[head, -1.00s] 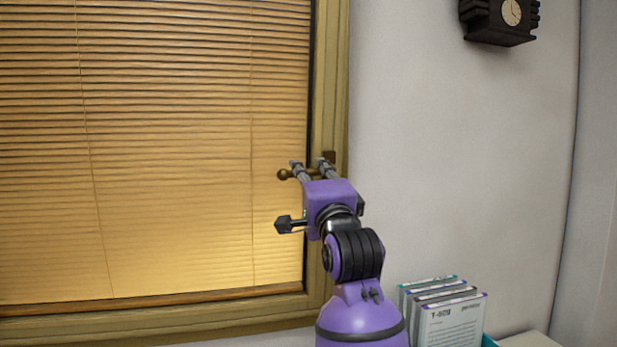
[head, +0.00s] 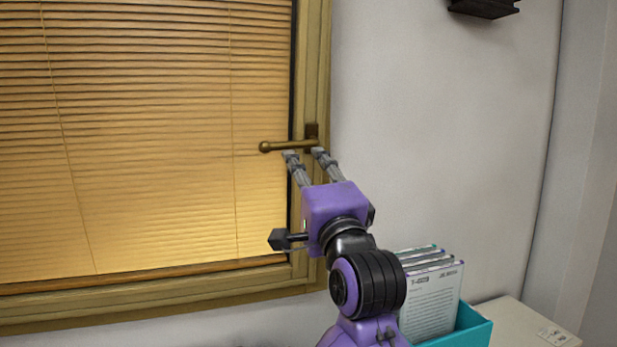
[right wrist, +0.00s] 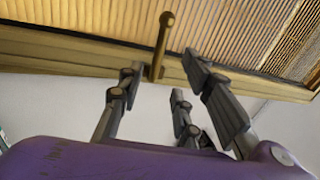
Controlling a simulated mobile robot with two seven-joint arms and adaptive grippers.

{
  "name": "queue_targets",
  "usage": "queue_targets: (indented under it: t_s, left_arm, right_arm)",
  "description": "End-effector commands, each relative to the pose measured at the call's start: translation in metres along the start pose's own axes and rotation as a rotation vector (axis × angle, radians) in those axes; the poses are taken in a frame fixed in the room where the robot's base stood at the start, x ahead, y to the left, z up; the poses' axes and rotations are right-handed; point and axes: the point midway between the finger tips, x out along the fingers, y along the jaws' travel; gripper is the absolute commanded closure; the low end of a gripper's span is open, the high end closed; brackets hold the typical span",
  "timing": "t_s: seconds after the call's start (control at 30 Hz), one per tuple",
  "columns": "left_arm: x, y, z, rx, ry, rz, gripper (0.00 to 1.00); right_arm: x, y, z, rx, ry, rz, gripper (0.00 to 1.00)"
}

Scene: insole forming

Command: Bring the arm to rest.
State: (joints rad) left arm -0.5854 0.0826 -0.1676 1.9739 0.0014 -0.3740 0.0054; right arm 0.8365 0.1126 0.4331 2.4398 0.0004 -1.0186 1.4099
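In the right wrist view, the handle (right wrist: 160,48) shows beyond the gap between the open fingers (right wrist: 162,75). Whether a fingertip touches it I cannot tell for sure. My left gripper is out of view.
The window frame (head: 313,70) surrounds closed blinds (head: 150,130). Below right, a teal box (head: 474,328) holds several upright folders (head: 432,300) close to my right arm, on a pale surface (head: 520,325).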

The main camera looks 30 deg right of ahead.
Motion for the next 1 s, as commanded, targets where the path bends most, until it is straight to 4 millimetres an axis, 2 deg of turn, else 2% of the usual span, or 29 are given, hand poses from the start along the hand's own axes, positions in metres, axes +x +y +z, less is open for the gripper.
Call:
queue_targets:
  t_s: [0.1,0.2,0.77,0.93,1.0]
  left_arm:
    - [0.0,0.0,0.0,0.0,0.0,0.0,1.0]
    - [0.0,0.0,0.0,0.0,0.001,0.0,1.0]
    - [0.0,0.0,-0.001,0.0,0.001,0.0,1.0]
    - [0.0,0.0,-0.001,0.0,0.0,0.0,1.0]
    - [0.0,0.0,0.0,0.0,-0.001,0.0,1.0]
  right_arm:
    - [-0.012,0.0,0.0,0.0,0.0,-0.001,0.67]
    - [-0.017,0.0,0.0,0.0,0.0,0.0,0.67]
    - [-0.017,0.0,0.0,-0.014,-0.001,-0.001,0.67]
    - [-0.015,-0.009,-0.001,-0.177,0.009,-0.042,0.67]
    - [-0.009,-0.01,0.007,-0.286,0.003,-0.065,0.67]
